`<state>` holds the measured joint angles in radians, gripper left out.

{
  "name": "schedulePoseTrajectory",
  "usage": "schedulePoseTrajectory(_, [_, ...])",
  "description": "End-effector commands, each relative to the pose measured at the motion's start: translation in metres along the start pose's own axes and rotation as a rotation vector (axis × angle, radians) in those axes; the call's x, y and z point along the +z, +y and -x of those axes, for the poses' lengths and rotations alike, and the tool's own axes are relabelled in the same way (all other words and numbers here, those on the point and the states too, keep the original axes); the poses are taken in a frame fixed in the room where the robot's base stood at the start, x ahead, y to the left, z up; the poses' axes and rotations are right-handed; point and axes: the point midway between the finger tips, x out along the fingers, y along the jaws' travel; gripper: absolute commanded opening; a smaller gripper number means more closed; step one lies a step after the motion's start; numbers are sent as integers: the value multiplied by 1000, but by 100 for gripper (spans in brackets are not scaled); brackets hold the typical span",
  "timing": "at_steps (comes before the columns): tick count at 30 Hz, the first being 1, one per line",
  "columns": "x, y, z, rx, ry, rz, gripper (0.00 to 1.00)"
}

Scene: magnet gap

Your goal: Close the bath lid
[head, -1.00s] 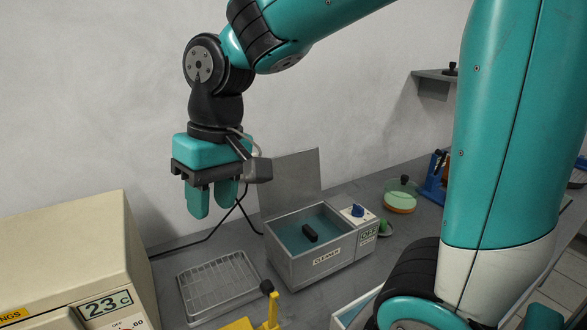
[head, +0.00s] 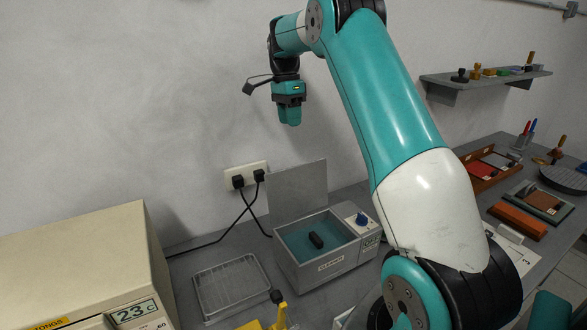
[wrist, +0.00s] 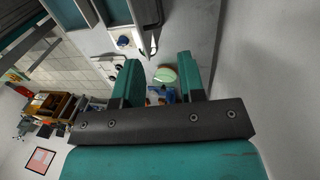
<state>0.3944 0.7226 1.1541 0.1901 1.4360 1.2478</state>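The bath is a grey box (head: 322,268) with a label on its front, standing on the bench in the head view. Its lid (head: 298,190) stands open and upright at the back edge. Bluish liquid shows inside, with a small black object (head: 316,240) in it. My gripper (head: 290,118) is high above and slightly left of the lid, pointing down and apart from it. In the wrist view the fingers of my gripper (wrist: 158,62) are spread, with nothing held between them.
A cream box with a display (head: 133,311) stands at the left. A wire rack tray (head: 232,285) lies left of the bath. A wall socket (head: 247,180) with two plugs and black cables is behind. A shelf (head: 485,77) is at the upper right.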

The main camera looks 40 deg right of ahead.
Motion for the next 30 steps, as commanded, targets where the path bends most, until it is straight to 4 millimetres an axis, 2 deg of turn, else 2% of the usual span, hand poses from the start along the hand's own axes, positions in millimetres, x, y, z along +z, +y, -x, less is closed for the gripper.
schedulePoseTrajectory(9, [1, 2, -70, 6, -2, 3, 37])
schedulePoseTrajectory(15, [1, 2, -108, 4, -2, 3, 37])
schedulePoseTrajectory(21, [1, 1, -129, 0, -1, 3, 37])
schedulePoseTrajectory(30, [1, 1, -133, -1, -1, 4, 37])
